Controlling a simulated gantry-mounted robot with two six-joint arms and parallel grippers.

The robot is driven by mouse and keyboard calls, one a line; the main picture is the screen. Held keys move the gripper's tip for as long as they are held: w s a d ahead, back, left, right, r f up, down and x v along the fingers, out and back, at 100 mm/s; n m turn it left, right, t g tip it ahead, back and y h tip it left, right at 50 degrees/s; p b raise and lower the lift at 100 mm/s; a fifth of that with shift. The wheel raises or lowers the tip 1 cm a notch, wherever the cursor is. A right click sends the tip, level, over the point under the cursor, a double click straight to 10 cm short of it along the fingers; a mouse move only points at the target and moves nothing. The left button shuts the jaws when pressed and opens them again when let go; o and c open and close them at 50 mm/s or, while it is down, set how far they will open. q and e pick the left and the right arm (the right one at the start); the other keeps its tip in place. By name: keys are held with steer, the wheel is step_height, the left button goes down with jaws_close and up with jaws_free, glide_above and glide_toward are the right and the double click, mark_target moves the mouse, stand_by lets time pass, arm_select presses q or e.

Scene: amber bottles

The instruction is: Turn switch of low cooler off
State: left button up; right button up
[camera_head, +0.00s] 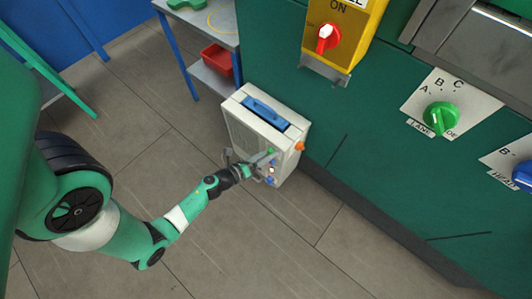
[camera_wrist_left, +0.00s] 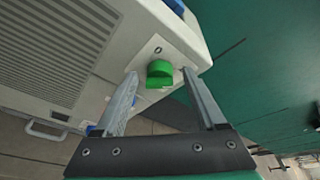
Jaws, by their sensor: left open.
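The low cooler (camera_head: 241,131) is a white box with a blue handle on top, standing on the floor against the green machine. A green switch (camera_wrist_left: 159,74) sits on a pale plate on the cooler; it also shows small in the head view (camera_head: 271,151). My left gripper (camera_head: 264,167) is at the cooler's front face. In the left wrist view its two fingers are apart, one on each side of the green switch, with visible gaps. I cannot tell how deep the fingertips reach around it. My right gripper is out of view.
An orange knob (camera_head: 299,146) sticks out of the cooler's right side. Above stands a yellow panel with a red switch (camera_head: 326,38) marked ON. A green knob (camera_head: 440,118) is on the machine at right. A blue-legged table (camera_head: 206,80) holds a red bin (camera_head: 217,58). The floor in front is clear.

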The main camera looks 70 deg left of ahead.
arm_select(q)
steer(key=shift+w, duration=0.1)
jaws_close()
stand_by(0.3)
steer(key=shift+a+n, duration=0.1)
steer(key=shift+n, duration=0.2)
steer(key=n, duration=0.1)
steer(key=n+t+h, duration=0.1)
steer(key=shift+a+f+n+t, duration=0.15)
steer(key=shift+n+t, duration=0.15)
steer(key=shift+n, duration=0.1)
steer(key=n+t, duration=0.1)
steer(key=n, duration=0.3)
steer(key=n+t+b, duration=0.1)
steer(key=n, duration=0.3)
steer(key=f+n+t+y, duration=0.1)
steer(key=n, duration=0.3)
steer(key=shift+n+t, duration=0.3)
steer(key=shift+t, duration=0.1)
steer(key=shift+n, duration=0.3)
